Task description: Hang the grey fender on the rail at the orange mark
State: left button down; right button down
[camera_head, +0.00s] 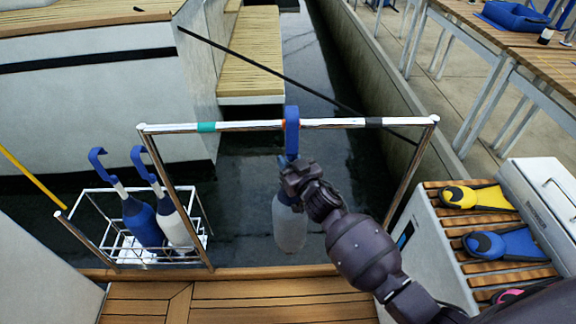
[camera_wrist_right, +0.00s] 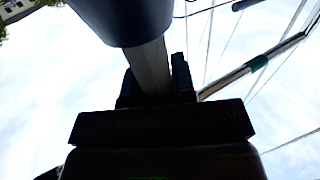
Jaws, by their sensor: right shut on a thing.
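The grey fender (camera_head: 289,226) hangs upright below the rail (camera_head: 335,123), its lower body in front of the dark water. Its blue hook (camera_head: 292,130) crosses the rail at the orange mark (camera_head: 280,124), covering part of that mark. I cannot tell whether the hook bears on the rail. My right gripper (camera_head: 291,172) is shut on the fender's stem, between hook and body. My left gripper is out of view.
The rail also carries a teal mark (camera_head: 206,127) and a dark mark (camera_head: 373,122). A white wire basket (camera_head: 104,240) at left holds a blue fender (camera_head: 142,222) and a white one (camera_head: 178,228). A dark pole (camera_head: 255,65) slants behind the rail. Flippers (camera_head: 473,196) lie at right.

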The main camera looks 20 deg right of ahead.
jog(key=shift+w+d, duration=0.2)
jog(key=shift+w, duration=0.6)
jog(key=shift+w+d+f+b, duration=0.1)
jog(key=shift+w+f+b, duration=0.15)
jog(key=shift+f+b, duration=0.35)
jog(key=shift+w+d+f+b, duration=0.1)
jog(key=shift+w+f+b, duration=0.2)
jog(key=shift+f+b, duration=0.25)
jog(key=shift+w+d+f+b, duration=0.1)
jog(key=shift+w+f+b, duration=0.15)
jog(key=shift+f+b, duration=0.35)
jog(key=shift+f, duration=0.1)
jog(key=c, duration=1.2)
grip_release()
jog(key=o, duration=0.3)
jog(key=shift+o, duration=0.2)
jog(key=shift+f, duration=0.1)
